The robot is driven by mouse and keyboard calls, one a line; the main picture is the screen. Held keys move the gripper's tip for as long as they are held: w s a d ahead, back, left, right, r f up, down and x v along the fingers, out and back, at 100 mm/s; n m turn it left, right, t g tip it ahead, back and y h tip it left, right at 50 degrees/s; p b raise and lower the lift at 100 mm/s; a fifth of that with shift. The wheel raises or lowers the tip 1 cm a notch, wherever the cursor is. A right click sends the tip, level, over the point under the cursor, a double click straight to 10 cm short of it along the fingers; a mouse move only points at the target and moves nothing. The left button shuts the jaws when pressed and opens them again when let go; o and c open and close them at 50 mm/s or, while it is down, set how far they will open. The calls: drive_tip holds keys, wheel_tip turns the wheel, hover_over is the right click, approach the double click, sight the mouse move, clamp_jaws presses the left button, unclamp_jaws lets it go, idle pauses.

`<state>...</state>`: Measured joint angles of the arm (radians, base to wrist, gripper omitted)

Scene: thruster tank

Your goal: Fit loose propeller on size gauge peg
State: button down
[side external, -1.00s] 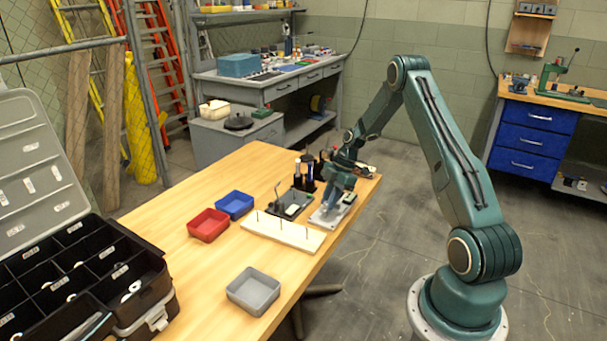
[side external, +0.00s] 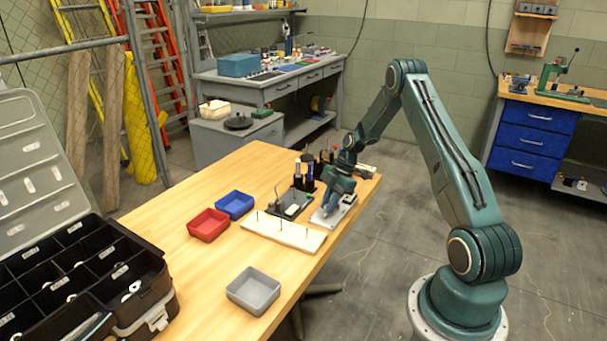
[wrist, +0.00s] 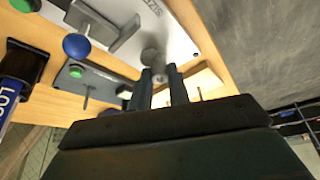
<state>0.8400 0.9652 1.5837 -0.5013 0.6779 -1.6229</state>
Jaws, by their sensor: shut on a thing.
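The size gauge is a pale plate on the bench's far right part in the side view (side external: 322,221). In the wrist view its plate (wrist: 180,40) carries the lettering "SIZE" and a grey bar with a blue knob. My gripper (side external: 329,207) is low over this plate in the side view. In the wrist view its fingers (wrist: 162,78) are shut on a small, blurred grey thing, probably the loose propeller (wrist: 154,45), which overlaps the plate in the picture. The gauge peg cannot be made out, and I cannot tell whether the propeller is around it.
A pale board with upright pegs (side external: 283,233) lies left of the gauge. A dark plate (side external: 290,205) and dark bottles (side external: 303,177) stand behind. Red (side external: 208,225), blue (side external: 235,205) and grey (side external: 253,291) bins sit on the bench, with clear wood between.

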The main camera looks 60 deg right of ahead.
drive_tip(key=shift+f, duration=0.4)
idle(0.5)
drive_tip(key=c, duration=1.3)
unclamp_jaws()
drive_tip(key=shift+o, duration=0.2)
drive_tip(key=shift+r, duration=0.1)
drive_tip(key=v, duration=1.3)
drive_tip(key=shift+d+r, duration=0.2)
drive_tip(key=shift+r, duration=0.05)
drive_tip(key=shift+s+r, duration=0.1)
drive_tip(key=shift+r, duration=1.9)
